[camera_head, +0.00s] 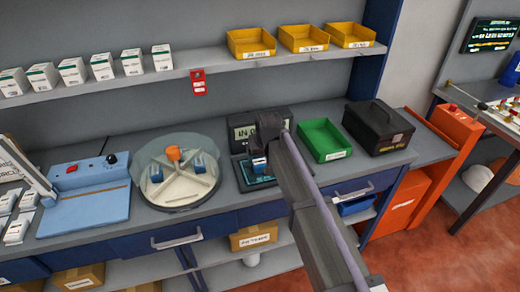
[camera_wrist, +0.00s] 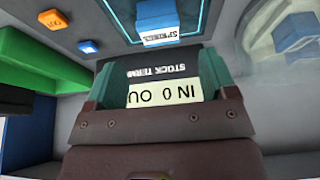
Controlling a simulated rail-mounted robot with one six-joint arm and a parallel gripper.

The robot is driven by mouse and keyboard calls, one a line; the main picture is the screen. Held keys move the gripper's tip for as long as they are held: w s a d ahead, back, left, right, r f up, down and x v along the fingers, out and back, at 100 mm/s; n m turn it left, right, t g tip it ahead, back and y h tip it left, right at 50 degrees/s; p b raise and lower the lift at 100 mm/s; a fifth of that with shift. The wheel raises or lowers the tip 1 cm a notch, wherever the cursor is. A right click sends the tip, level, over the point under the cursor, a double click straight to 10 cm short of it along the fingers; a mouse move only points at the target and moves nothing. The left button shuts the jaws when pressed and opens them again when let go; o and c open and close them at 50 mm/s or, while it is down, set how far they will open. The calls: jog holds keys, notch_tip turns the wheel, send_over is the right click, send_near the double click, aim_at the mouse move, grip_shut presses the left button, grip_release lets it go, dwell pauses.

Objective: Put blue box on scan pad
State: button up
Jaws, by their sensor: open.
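A blue box (camera_head: 259,165) with a white label sits on the dark scan pad (camera_head: 247,184), inside its glowing cyan border. In the wrist view the blue box (camera_wrist: 157,16) stands at the top centre, inside the lit outline of the scan pad (camera_wrist: 203,14). My gripper (camera_head: 265,143) is at the pad, above and behind the box in the head view. In the wrist view the two fingers of my gripper (camera_wrist: 161,72) are spread and empty, with a visible gap to the box. My arm hides part of the pad's right side.
The stock terminal (camera_head: 243,130) stands behind the pad; its display (camera_wrist: 160,96) reads IN 0 OUT. A round turntable (camera_head: 180,193) with blue boxes is to the left. A green tray (camera_head: 324,140) and black case (camera_head: 379,128) are to the right. A shelf (camera_head: 215,60) runs above.

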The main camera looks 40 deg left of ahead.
jog(key=p+v, duration=0.2)
jog(key=v, duration=0.2)
jog(key=shift+s+r, duration=0.1)
jog(key=shift+r, duration=0.2)
jog(key=w+d+m+h, duration=0.1)
jog(key=w+d+m, duration=0.15)
jog(key=d, duration=1.35)
jog(key=w+d+m+h, duration=0.2)
jog(key=d+m, duration=0.1)
jog(key=d, duration=1.4)
jog(key=s+d+m+g, duration=0.1)
jog(key=s+d, duration=0.3)
jog(key=d, duration=0.5)
jog(key=s+d+f+m, duration=0.1)
jog(key=s+d+m, duration=0.1)
jog(key=d, duration=0.7)
jog(key=s+d+m+g, duration=0.1)
jog(key=s+d+m, duration=0.1)
jog(key=s+d, duration=0.3)
jog(key=d, duration=0.3)
jog(key=shift+s+d+g+h, duration=0.3)
jog(key=shift+s+d+h, duration=0.05)
jog(key=shift+d+h, duration=0.05)
